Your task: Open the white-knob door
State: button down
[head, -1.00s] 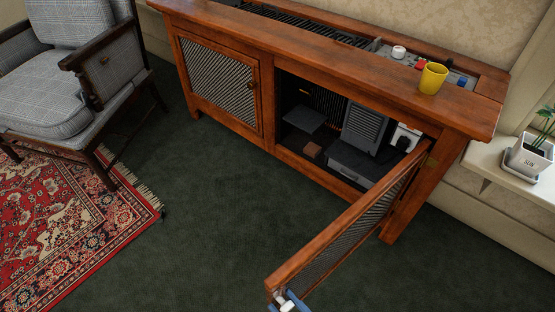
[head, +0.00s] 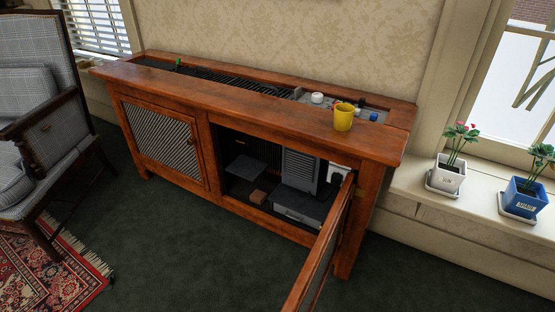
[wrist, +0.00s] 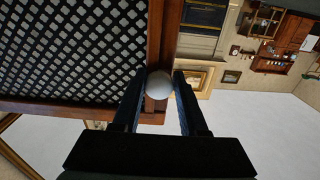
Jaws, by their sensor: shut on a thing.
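The white-knob door (head: 322,250) is a wooden-framed lattice panel hinged at the right of the cabinet (head: 270,122). It stands wide open, swung out toward me, and its free end runs off the bottom of the head view. In the wrist view, the white knob (wrist: 159,86) sits on the door's wooden frame, with the dark lattice (wrist: 70,50) to the left. My gripper (wrist: 160,80) is shut on this knob, one finger on each side. My gripper is out of the head view.
The left lattice door (head: 160,145) is closed. The open compartment holds a grey box-like unit (head: 300,170) and other items. A yellow mug (head: 343,117) stands on the cabinet top. An armchair (head: 40,120) is at left. Green carpet (head: 190,245) is clear in front.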

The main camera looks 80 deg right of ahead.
jog(key=shift+s+d, duration=0.1)
jog(key=shift+d, duration=0.15)
jog(key=c, duration=0.6)
grip_release()
jog(key=shift+o, duration=0.4)
jog(key=shift+a, duration=0.1)
jog(key=p+v, duration=0.1)
jog(key=v, duration=1.2)
